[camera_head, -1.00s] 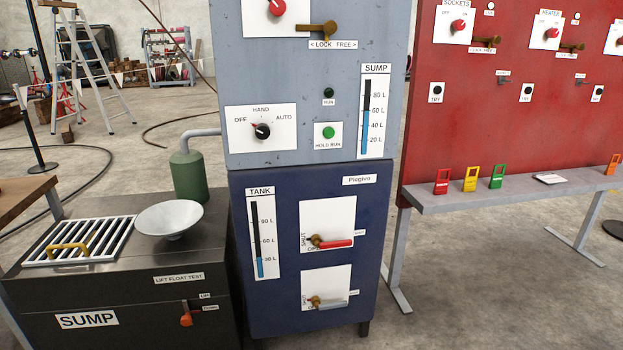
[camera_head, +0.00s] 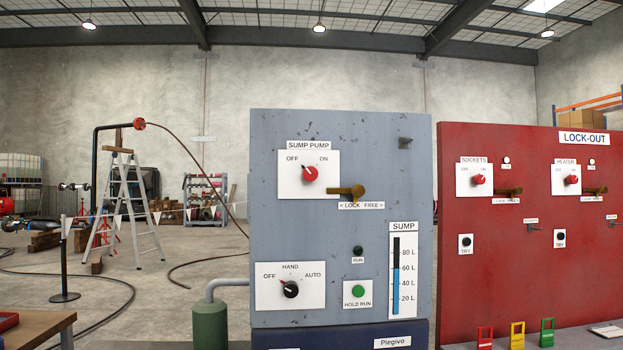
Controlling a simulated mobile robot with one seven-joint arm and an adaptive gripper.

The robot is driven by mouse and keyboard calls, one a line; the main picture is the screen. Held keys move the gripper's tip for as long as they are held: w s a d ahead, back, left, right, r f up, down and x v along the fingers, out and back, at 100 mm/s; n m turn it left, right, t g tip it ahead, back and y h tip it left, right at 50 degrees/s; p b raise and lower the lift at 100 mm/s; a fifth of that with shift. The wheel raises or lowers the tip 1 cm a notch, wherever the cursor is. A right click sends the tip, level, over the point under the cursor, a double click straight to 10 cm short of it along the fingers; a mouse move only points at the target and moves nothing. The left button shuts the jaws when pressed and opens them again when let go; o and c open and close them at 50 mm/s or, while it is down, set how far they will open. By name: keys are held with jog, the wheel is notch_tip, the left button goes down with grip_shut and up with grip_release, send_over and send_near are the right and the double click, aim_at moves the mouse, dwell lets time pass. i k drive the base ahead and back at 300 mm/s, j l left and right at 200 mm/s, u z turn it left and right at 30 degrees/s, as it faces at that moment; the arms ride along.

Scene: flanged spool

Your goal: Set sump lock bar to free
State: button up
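The sump lock bar (camera_head: 344,191) is a short brass bar on the grey sump panel (camera_head: 285,235). It lies level, with its thick round end at the right and its thin end reaching left toward the red sump pump switch (camera_head: 310,173). The lock/free label (camera_head: 361,205) is just below it, with LOCK on the left and FREE on the right. The switch sits on a white plate marked OFF and ON; its pointer leans up and left toward OFF. My gripper is not in view.
A red lock-out board (camera_head: 500,270) stands to the right with similar switches and brass bars. A black selector knob (camera_head: 291,289), a green hold-run button (camera_head: 358,291) and a level gauge (camera_head: 397,275) are lower on the grey panel. A green cylinder (camera_head: 210,325) stands at lower left.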

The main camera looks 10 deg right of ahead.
aim_at(357, 189)
jog(key=i+l+u, duration=0.15)
jog(key=l, duration=0.15)
jog(key=i+l+u, duration=0.1)
jog(key=l, duration=0.2)
jog(key=i+l+u, duration=0.3)
jog(key=l, duration=0.35)
